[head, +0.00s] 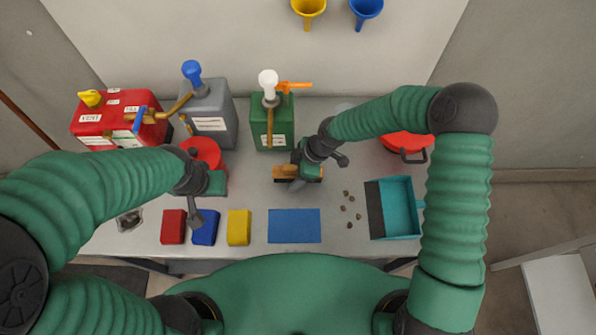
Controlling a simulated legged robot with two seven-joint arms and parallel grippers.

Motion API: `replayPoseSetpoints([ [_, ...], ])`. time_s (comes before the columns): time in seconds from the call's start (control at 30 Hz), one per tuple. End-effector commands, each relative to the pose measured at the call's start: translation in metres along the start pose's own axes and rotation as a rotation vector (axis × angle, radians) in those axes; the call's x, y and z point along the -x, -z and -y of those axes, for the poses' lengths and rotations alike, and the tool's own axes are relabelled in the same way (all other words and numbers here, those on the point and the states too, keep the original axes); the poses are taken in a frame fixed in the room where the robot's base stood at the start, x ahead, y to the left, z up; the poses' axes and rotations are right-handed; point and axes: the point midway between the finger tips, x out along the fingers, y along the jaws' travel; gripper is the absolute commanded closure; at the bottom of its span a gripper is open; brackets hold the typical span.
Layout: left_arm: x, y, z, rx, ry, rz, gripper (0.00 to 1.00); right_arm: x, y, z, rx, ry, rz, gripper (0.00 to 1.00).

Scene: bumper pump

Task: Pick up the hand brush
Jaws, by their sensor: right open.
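The hand brush (285,172) has a tan wooden body and dark bristles. It lies on the table in front of the green canister. My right gripper (307,168) is right over the brush with its jaws open, and it hides part of the brush. From above I cannot tell whether the fingers touch it. My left gripper (205,200) hangs above the left of the table, near the red and blue blocks and away from the brush. Its jaws are not clear.
Red (173,227), blue (205,228) and yellow (239,228) blocks and a blue mat (294,226) line the front edge. A teal dustpan (400,207) lies right, beside several brown crumbs (351,209). Red (118,112), grey (214,112) and green (283,122) canisters stand behind.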

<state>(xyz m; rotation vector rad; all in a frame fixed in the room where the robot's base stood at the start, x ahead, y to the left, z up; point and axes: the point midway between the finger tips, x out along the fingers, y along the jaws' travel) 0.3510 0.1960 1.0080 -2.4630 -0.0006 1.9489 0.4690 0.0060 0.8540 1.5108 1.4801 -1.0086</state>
Motion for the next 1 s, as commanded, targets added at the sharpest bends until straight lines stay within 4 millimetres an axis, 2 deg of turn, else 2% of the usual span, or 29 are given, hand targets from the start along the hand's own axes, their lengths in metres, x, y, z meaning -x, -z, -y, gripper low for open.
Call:
replayPoseSetpoints([
  [0.17, -0.0003, -0.0001, 0.0, 0.0, 0.0, 0.0, 0.64, -0.0011, -0.0004, -0.001, -0.001, -0.002, 0.0, 0.4],
  [0.63, -0.0003, -0.0001, 0.0, 0.0, 0.0, 0.0, 0.64, -0.0006, -0.0002, -0.0007, -0.001, -0.002, 0.0, 1.0],
  [1.0, -0.0002, -0.0001, 0.0, 0.0, 0.0, 0.0, 0.64, -0.0002, 0.0, -0.0008, -0.001, -0.002, 0.0, 1.0],
])
